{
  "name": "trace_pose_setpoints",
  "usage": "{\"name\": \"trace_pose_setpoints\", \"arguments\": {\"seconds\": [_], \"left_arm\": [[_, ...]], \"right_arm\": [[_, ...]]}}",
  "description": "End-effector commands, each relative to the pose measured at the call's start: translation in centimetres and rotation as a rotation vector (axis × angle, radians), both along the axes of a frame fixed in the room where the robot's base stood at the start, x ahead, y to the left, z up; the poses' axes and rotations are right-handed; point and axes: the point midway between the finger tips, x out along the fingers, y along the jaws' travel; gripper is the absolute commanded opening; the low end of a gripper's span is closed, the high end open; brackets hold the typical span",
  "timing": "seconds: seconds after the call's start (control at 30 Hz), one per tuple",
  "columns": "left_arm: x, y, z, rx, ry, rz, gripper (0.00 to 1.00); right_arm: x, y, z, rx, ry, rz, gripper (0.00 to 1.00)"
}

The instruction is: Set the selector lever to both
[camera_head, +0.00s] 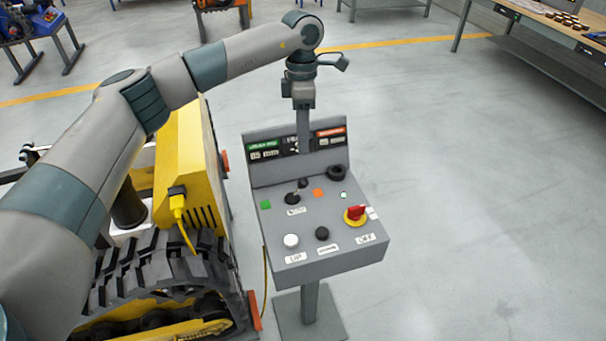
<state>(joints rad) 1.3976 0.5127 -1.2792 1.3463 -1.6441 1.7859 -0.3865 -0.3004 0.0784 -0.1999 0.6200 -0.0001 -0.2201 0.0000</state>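The grey control console (283,255) stands on a post right of the yellow tracked machine. On its sloped top, a small dark lever on a round base (293,198), which looks like the selector lever, sits between a green square and an orange square. A white label below it is too small to read. My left arm reaches over from the left, and my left gripper (303,145) points down in front of the console's upright back panel, above and behind the lever, apparently apart from it. Its finger opening cannot be made out. My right gripper is out of view.
The console also carries a red knob on a yellow base (355,215), a white button (291,241), a black button (322,233) and a black round knob (337,172). The yellow tracked machine (180,150) stands close on the left. The floor (480,200) to the right is clear.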

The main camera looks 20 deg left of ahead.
Motion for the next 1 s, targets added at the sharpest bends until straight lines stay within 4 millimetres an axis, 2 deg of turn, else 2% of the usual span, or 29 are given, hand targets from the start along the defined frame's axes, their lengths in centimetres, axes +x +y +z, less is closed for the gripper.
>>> {"name": "trace_pose_setpoints", "arguments": {"seconds": [0.1, 0.6, 0.8, 1.0], "left_arm": [[-0.4, -0.1, -1.8, 0.001, 0.004, 0.0, 0.39], [-1.4, -0.5, -10.4, 0.001, 0.004, 0.001, 0.39], [-1.6, -0.6, -12.4, -0.001, 0.002, 0.0, 0.39], [-1.6, -0.6, -13.0, -0.001, 0.0, -0.001, 0.39]], "right_arm": [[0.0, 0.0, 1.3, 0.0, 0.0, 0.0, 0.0], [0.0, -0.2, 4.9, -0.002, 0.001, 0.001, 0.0], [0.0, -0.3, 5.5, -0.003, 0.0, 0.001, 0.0], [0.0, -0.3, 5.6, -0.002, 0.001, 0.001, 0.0]]}}
